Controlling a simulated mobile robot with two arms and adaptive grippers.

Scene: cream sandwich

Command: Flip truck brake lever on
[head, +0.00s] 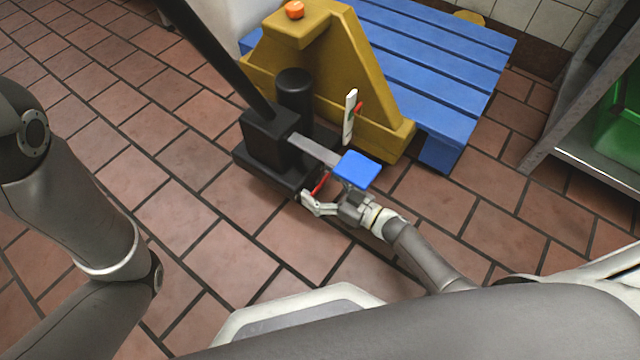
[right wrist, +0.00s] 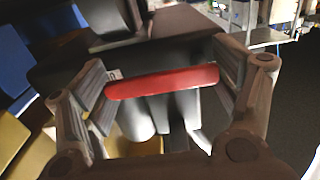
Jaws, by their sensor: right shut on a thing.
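The yellow and black pallet truck (head: 345,75) stands in the upper middle of the head view. A red lever (head: 321,183) shows at its near side, next to a blue pedal (head: 357,168) on a grey bar. My right gripper (head: 329,198) is at this lever, partly under the pedal. In the right wrist view the red lever (right wrist: 165,80) spans between my two fingers, and the gripper is shut on it. One fingertip is hidden in the head view. My left arm shows at the left, but its gripper is out of view.
A blue pallet (head: 440,60) lies on the truck's far side. A white upright piece with a red part (head: 350,118) stands on the truck. A metal shelf (head: 590,165) with a green crate (head: 617,125) is at the right. The tiled floor (head: 130,180) is clear at the left.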

